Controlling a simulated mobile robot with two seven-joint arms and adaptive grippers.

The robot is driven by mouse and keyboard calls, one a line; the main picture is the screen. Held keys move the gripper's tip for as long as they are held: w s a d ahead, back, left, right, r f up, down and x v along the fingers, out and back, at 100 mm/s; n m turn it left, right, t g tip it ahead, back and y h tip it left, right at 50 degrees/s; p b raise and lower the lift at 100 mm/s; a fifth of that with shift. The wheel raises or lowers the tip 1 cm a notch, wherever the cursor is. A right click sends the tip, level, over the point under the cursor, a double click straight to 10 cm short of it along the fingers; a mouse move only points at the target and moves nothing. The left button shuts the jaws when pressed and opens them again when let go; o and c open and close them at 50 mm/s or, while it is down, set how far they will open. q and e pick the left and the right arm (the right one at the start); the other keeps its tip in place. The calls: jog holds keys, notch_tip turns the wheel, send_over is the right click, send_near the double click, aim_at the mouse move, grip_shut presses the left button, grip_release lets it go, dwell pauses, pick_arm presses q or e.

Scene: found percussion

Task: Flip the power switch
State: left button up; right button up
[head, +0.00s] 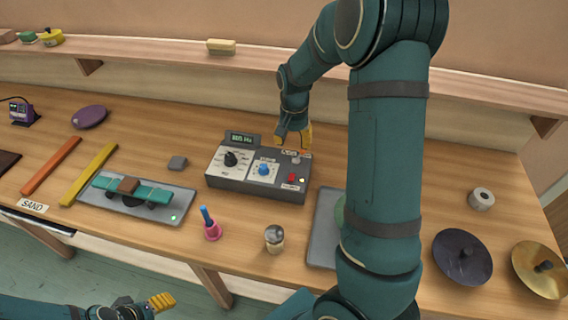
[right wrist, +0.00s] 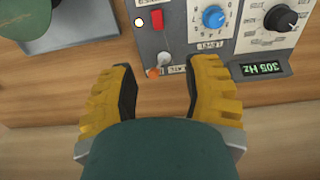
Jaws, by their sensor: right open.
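A grey control box (head: 240,184) sits on the wooden bench, with a black knob (head: 231,159), a blue knob (head: 264,169) and a small display (head: 242,138). Its right side carries a red switch (head: 292,177) beside a small white light, and a pale lever switch (right wrist: 165,58) near the rear edge. The switch labels are too small to read. My right gripper (right wrist: 160,88) is open and empty, just behind the rear edge by the lever, apart from it. In the head view it (head: 305,137) is partly hidden by my arm. My left gripper (head: 162,301) is low in front of the bench; its opening is unclear.
A teal bar instrument (head: 152,194) is on the left. A shelf (head: 180,50) runs behind.

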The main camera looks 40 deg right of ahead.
aim_at(292, 174)
notch_tip(292, 174, down, 14)
jog(key=shift+s+r, duration=0.1)
jog(key=shift+r, duration=0.15)
dwell(0.3)
grip_shut()
